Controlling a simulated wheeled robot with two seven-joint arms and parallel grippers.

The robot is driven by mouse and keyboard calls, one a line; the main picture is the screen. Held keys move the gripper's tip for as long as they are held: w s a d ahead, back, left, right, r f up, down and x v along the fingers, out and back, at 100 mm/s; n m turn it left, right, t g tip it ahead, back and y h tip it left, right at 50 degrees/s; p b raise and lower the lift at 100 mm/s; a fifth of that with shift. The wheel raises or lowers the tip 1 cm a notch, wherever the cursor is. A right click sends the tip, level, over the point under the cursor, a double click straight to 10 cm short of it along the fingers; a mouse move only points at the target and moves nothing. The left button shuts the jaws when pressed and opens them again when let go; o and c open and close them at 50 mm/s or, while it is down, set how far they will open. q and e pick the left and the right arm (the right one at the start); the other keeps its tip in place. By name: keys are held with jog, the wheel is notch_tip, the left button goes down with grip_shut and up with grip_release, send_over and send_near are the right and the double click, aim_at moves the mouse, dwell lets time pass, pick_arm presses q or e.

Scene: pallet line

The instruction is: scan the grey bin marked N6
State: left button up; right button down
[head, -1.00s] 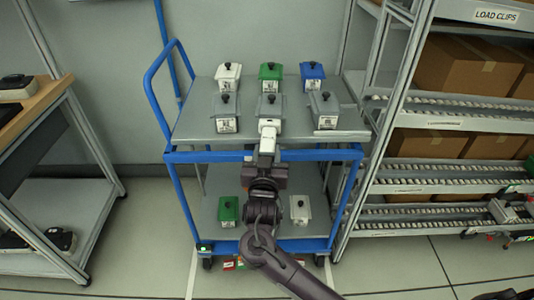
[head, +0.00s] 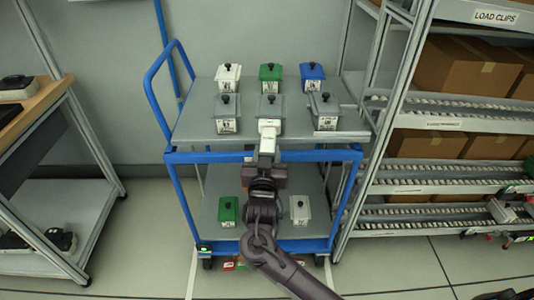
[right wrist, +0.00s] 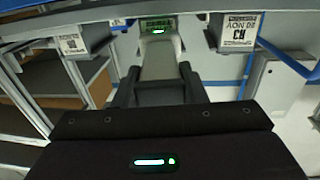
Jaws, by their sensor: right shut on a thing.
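Three grey bins with black knobs stand in the front row of the cart's top shelf: left (head: 227,110), middle (head: 270,104) and right (head: 324,106). Their labels are too small to read in the head view, so I cannot tell which is N6. My right gripper (head: 266,165) is shut on a white and grey scanner (head: 269,128), just in front of the middle bin, covering its label. My left gripper is not in view.
White (head: 228,76), green (head: 270,77) and blue (head: 312,75) bins stand behind. A green bin (head: 228,211) and a white bin (head: 300,209) sit on the cart's lower shelf. A roller rack (head: 440,124) stands at right, a bench (head: 40,110) at left.

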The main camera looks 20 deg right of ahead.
jog(key=shift+s+a+r+p, duration=0.1)
jog(key=shift+s+a+p, duration=0.15)
jog(key=shift+s+p, duration=0.3)
jog(key=p+v, duration=0.3)
jog(key=v, duration=0.3)
jog(key=shift+s, duration=0.4)
jog(key=shift+a, duration=0.15)
